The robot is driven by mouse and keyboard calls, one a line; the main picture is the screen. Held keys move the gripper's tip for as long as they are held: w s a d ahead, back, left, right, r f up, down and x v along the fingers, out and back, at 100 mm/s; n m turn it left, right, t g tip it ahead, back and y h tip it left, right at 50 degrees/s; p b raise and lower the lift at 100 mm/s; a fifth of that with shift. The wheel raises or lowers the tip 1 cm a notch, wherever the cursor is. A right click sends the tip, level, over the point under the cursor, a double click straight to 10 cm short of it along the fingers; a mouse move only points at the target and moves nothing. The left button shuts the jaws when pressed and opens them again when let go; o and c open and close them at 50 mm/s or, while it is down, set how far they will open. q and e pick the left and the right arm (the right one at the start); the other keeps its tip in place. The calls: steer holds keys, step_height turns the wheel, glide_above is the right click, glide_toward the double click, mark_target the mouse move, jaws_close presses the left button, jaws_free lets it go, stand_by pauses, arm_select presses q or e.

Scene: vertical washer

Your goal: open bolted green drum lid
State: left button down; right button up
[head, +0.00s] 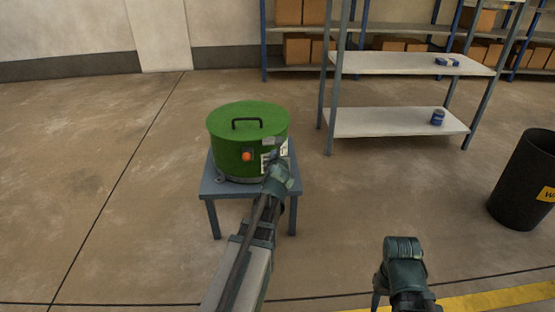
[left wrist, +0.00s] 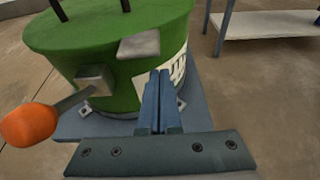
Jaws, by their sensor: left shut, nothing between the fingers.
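A green drum (head: 232,155) with a flat lid and a black handle (head: 247,123) stands on a small blue-grey table (head: 210,186). The lid looks seated on the drum. An orange knob (head: 247,156) sticks out on the drum's front; it also shows in the left wrist view (left wrist: 28,125), at the end of a grey lever. A grey latch plate (left wrist: 139,44) sits at the lid's edge. My left gripper (left wrist: 160,85) is shut and empty, in front of the drum's right side by a white label (left wrist: 173,68). I cannot tell whether it touches. My right arm shows at lower right; its fingers are hidden.
A metal shelf (head: 400,122) with small blue items stands behind and to the right. A black bin (head: 525,175) is at the far right. Racks with cardboard boxes (head: 297,48) line the back. The floor left of the table is clear.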

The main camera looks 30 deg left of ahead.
steer(key=shift+w+d+r+p, duration=0.1)
steer(key=shift+d+r+p, duration=0.2)
steer(key=shift+r, duration=0.3)
steer(key=shift+w+d+r+p, duration=0.1)
steer(key=shift+d+r+p, duration=0.05)
steer(key=shift+r+p, duration=0.35)
